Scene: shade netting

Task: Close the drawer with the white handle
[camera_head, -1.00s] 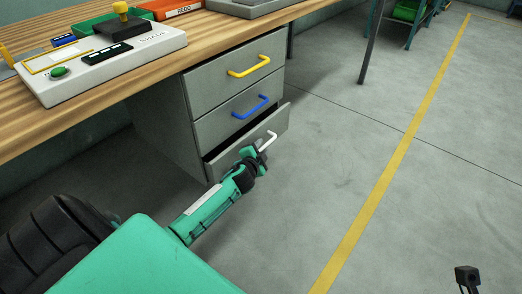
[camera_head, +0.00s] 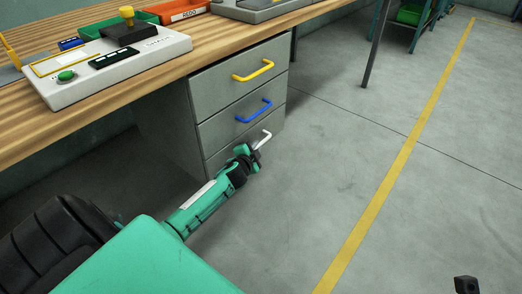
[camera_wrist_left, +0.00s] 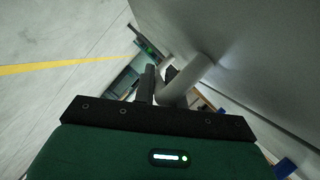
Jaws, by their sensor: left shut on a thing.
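The bottom drawer (camera_head: 218,160) of the grey cabinet has the white handle (camera_head: 264,140). Its front now looks flush with the drawers above, with no open gap showing. My left gripper (camera_head: 252,151) is at the handle and shut on it. In the left wrist view, the handle (camera_wrist_left: 187,79) shows as a pale bent bar between the dark fingers, close to the grey drawer front (camera_wrist_left: 235,50). A dark piece at the lower right edge of the head view looks like part of my right gripper (camera_head: 467,285); its jaws are not clear.
Above are drawers with a blue handle (camera_head: 254,111) and a yellow handle (camera_head: 253,71). The wooden table (camera_head: 150,82) overhangs the cabinet and carries a control box (camera_head: 115,65). Open floor with a yellow line (camera_head: 400,165) lies to the right.

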